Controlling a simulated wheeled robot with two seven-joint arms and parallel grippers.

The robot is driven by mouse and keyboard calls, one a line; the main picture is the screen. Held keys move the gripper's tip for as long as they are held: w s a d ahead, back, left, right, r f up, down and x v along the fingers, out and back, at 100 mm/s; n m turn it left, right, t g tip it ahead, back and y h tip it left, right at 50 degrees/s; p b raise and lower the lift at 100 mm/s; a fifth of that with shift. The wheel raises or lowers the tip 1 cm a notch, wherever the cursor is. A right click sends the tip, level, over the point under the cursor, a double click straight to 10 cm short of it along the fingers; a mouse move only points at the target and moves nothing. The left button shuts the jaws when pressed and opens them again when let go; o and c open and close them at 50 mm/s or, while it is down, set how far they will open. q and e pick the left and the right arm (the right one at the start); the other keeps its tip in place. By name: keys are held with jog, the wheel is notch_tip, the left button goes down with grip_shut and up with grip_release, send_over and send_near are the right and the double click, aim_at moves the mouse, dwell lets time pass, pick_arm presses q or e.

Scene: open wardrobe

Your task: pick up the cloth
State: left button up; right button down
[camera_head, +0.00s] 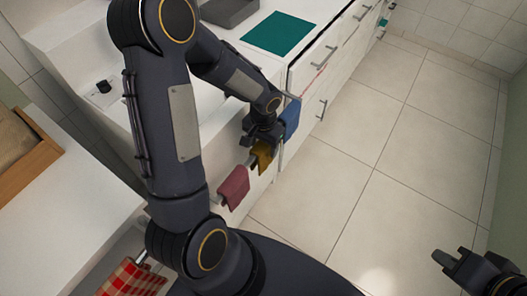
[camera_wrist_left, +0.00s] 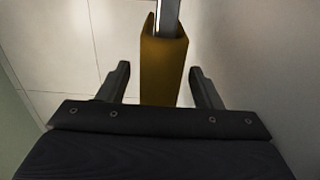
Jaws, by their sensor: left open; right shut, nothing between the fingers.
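Three cloths hang over a rail along the white cabinet front in the head view: a dark red cloth (camera_head: 233,187), a mustard-yellow cloth (camera_head: 262,158) and a blue cloth (camera_head: 291,118). A red-and-white checkered cloth (camera_head: 132,280) hangs at the lower left. My left gripper (camera_head: 262,140) is at the yellow cloth and partly hides it. In the left wrist view, the open fingers (camera_wrist_left: 161,75) stand on either side of the yellow cloth (camera_wrist_left: 162,78), with a gap on both sides. My right gripper (camera_head: 446,260) is shut and empty above the floor at the lower right.
A grey tray (camera_head: 228,12) and a flat teal sheet (camera_head: 278,33) lie on the white counter. Drawer handles (camera_head: 323,110) stick out from the cabinet front. A wooden tray (camera_head: 30,155) sits on the left surface. The tiled floor (camera_head: 380,150) is clear.

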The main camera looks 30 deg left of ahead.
pick_arm(q)
jog(key=shift+f, duration=1.3)
jog(key=c, duration=1.1)
jog(key=shift+r, duration=0.1)
